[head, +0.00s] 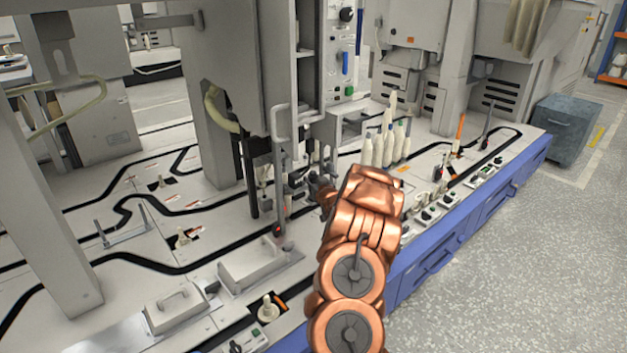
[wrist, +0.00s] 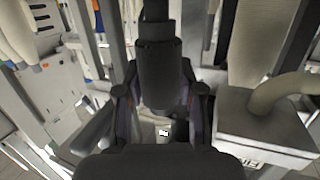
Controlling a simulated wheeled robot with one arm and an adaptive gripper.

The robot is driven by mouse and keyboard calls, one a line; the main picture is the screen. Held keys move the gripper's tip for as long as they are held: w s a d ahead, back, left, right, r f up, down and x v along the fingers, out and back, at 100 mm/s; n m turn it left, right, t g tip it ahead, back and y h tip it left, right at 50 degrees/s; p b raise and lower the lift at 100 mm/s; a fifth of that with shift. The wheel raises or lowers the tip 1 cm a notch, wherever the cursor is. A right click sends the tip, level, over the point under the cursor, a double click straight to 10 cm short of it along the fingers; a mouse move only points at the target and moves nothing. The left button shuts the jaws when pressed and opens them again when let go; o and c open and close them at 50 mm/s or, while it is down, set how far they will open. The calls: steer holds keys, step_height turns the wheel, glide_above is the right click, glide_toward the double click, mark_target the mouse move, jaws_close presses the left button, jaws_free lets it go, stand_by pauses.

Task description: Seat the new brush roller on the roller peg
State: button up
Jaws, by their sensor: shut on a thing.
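In the wrist view my gripper (wrist: 160,88) is shut on a dark, stepped cylindrical piece, which I take to be the new brush roller (wrist: 157,62). It stands between the two fingers, and its upper part is narrower. In the head view my gripper (head: 320,188) is mostly hidden by my copper-coloured arm, beside the machine's upright posts. The held roller cannot be made out clearly there.
Several cream bobbins (head: 388,148) stand just behind and right of my arm. A grey post with a handle (head: 281,150) is close left of the gripper. Handled metal covers (head: 172,307) lie at the front left. The floor (head: 530,265) at right is clear.

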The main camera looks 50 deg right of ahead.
steer(key=shift+f, duration=0.65)
steer(key=o, duration=1.2)
steer(key=shift+s, duration=0.15)
steer(key=shift+v, duration=3.85)
steer(key=shift+s, duration=0.1)
